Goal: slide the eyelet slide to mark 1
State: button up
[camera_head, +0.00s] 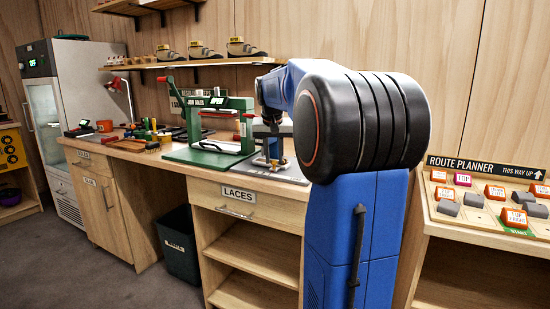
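My blue arm fills the middle of the head view and bends over the workbench (185,158). The end of the arm, with my gripper (271,117), is small and partly hidden at the bench's right end, and its fingers cannot be made out. Below it stands a blue-grey device (283,171) on a flat base, with small brass-coloured parts near its foot. I cannot tell whether these include the eyelet slide. No mark 1 is readable. My arm hides the device's right side.
A green press (205,157) with a red handle stands left of the blue-grey device. Small tools and coloured blocks crowd the bench further left. A drawer labelled LACES (238,201) is shut below. A route planner board (490,205) with blocks stands at right.

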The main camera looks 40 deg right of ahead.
jog(key=v, duration=1.7)
jog(key=shift+r, duration=0.15)
jog(key=s+a+f+n+t+y, duration=0.1)
jog(key=s+a+f+n, duration=0.2)
jog(key=s+a+f, duration=0.45)
jog(key=s+a+f+n+y, duration=0.15)
jog(key=s+a+f, duration=0.25)
jog(key=a+f, duration=0.55)
jog(key=s+a+f+n, duration=0.2)
jog(key=s+a+f, duration=0.3)
jog(key=s+f, duration=0.2)
jog(key=s+a+f+n, duration=0.2)
jog(key=s+a+f, duration=0.4)
jog(key=f, duration=0.5)
jog(key=shift+s+f+t+y, duration=0.2)
jog(key=shift+s+t+y, duration=0.15)
jog(key=shift+s, duration=0.25)
jog(key=shift+n, duration=0.25)
